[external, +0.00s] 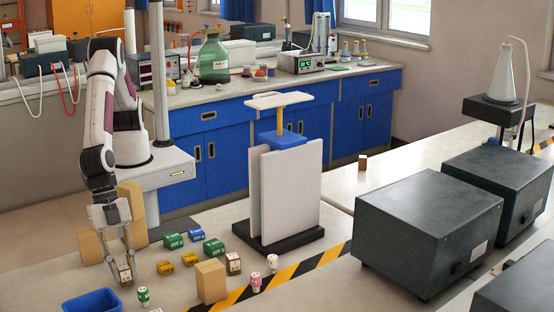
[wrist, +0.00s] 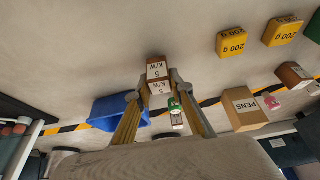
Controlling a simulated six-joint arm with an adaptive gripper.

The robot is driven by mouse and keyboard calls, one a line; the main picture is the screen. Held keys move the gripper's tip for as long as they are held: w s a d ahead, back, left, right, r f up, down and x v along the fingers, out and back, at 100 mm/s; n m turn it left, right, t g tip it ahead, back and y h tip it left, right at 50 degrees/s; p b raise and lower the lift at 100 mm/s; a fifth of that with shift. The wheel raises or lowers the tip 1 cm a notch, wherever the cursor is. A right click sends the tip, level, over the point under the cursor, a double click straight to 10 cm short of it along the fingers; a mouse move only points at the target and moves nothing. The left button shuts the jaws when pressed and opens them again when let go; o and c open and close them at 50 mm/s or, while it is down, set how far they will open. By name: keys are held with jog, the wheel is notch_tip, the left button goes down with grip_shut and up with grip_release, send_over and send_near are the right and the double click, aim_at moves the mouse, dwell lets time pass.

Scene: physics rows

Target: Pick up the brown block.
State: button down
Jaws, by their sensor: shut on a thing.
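A small brown block (external: 126,274) with a white label is between the fingertips of my gripper (external: 123,262), low over the table at the lower left. In the wrist view the same brown block (wrist: 157,72) shows its printed label, with a fingertip on each side of it. My gripper (wrist: 156,88) is shut on it. I cannot tell whether the block touches the table. A second brown block with a white label (external: 233,263) stands apart to the right, near the striped tape. The fingers hide part of the held block's sides.
A blue bin (external: 92,302) and a green-and-white figure (external: 143,296) are close to my gripper. Yellow weights (external: 164,267), green boxes (external: 173,241) and a tan box (external: 210,281) stand to the right. Tall tan blocks (external: 90,246) are close behind. A white panel stand (external: 290,190) rises farther right.

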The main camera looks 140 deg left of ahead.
notch_tip(320, 180, up, 9)
jog(key=shift+r, duration=0.1)
dwell(0.4)
jog(key=shift+a, duration=0.1)
dwell(0.7)
jog(key=s+a, duration=0.4)
jog(key=a, duration=0.4)
jog(key=s+a, duration=0.4)
jog(key=a, duration=0.5)
jog(key=s+a, duration=0.4)
jog(key=a, duration=0.5)
jog(key=shift+s+a+f+n, duration=0.2)
jog(key=shift+s+f+n, duration=0.1)
jog(key=shift+n, duration=0.1)
jog(key=shift+d, duration=0.1)
send_over(123, 266)
jog(key=shift+r+m, duration=0.2)
jog(key=shift+m, duration=0.2)
